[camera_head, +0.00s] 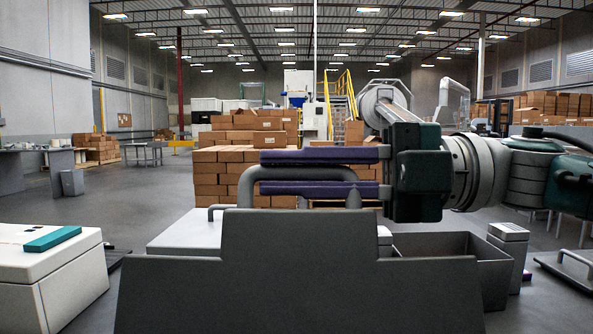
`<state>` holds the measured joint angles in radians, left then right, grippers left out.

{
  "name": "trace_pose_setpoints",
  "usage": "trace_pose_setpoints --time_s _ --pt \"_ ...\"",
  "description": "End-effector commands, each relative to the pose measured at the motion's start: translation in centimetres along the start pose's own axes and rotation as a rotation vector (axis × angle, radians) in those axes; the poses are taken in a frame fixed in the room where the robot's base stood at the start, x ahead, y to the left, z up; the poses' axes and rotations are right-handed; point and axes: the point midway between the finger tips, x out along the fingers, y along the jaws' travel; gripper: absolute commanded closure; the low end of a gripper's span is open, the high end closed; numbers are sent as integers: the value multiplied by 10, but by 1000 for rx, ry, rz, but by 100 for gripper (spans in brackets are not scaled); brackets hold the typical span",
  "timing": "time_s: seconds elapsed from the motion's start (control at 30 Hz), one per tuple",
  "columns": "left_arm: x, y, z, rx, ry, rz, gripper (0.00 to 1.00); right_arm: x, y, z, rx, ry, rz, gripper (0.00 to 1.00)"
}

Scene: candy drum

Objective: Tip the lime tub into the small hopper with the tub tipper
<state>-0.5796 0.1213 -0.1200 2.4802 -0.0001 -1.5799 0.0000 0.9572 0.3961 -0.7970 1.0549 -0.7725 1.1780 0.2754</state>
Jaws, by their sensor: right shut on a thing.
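My right gripper (264,172) comes in from the right with two purple fingers, one above and one below the top bar of a grey, rounded handle (300,173). It is shut on that bar. The handle's legs go down behind a dark grey stepped panel (300,285) that fills the lower middle of the view; I cannot tell whether they join it or whether this is the tub tipper. A dark grey open-topped bin (485,275) stands partly hidden behind the panel on the right. I cannot make out the lime tub or surely identify the small hopper. My left gripper is not in view.
A white box (45,285) with a teal block (53,239) on top stands at the near left. A white case (185,238) lies behind the panel. A narrow white box (508,245) is at the right. Stacked cartons (225,165) stand behind; the left floor has open room.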

Motion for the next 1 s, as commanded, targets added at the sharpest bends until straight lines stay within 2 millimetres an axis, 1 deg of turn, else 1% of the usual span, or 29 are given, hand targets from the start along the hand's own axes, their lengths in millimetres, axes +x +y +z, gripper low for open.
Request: trace_pose_setpoints --time_s 0.77,0.8,0.87,1.0 --pt "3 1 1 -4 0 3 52 -1 -3 5 1 -11 1 100" --pt "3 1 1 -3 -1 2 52 -1 -3 5 1 -11 1 78" --pt "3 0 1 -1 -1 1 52 -1 -3 5 0 -9 1 71" --pt "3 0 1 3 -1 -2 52 -1 -3 4 0 -6 0 70"
